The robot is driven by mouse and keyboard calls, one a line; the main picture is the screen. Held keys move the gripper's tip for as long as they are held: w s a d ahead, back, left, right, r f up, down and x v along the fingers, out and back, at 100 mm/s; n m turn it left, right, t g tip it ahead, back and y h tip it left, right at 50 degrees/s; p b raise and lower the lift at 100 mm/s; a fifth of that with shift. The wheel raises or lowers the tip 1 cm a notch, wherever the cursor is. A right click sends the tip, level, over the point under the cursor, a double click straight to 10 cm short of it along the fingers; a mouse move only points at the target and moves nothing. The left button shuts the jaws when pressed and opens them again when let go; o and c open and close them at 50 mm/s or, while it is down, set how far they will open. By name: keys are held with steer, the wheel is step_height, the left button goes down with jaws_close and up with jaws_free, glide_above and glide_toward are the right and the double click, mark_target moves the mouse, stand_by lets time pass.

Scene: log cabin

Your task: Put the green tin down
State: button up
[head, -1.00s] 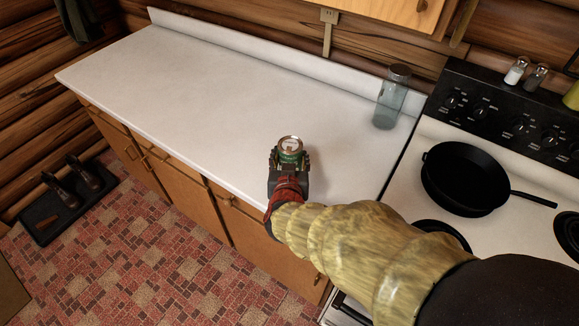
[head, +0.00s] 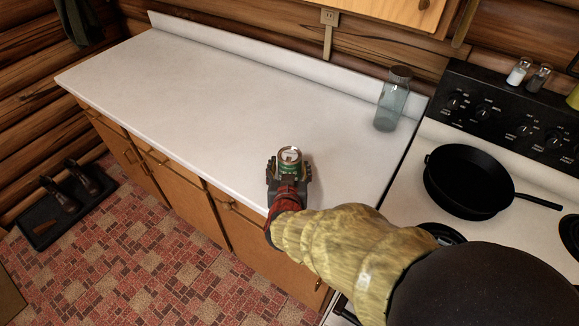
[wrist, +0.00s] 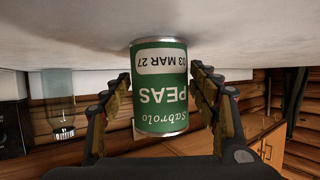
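The green tin (head: 290,162), labelled as peas, stands upright on the white counter (head: 190,100) near its front edge. In the wrist view the tin (wrist: 160,88) appears upside down, its base against the counter surface. My gripper (head: 289,172) reaches in from the front, with one finger on each side of the tin. In the wrist view the fingers of my gripper (wrist: 160,80) stand slightly apart from the tin's sides, with narrow gaps showing. The gripper is open around the tin.
A glass jar (head: 391,100) stands at the counter's back right. The stove with a black pan (head: 468,181) is to the right, with two shakers (head: 528,75) on its back panel. The counter left of the tin is bare.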

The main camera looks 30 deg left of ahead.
steer(key=shift+o, duration=0.4)
steer(key=shift+r, duration=0.2)
steer(key=p+v, duration=0.4)
steer(key=v, duration=0.8)
steer(key=shift+d, duration=0.1)
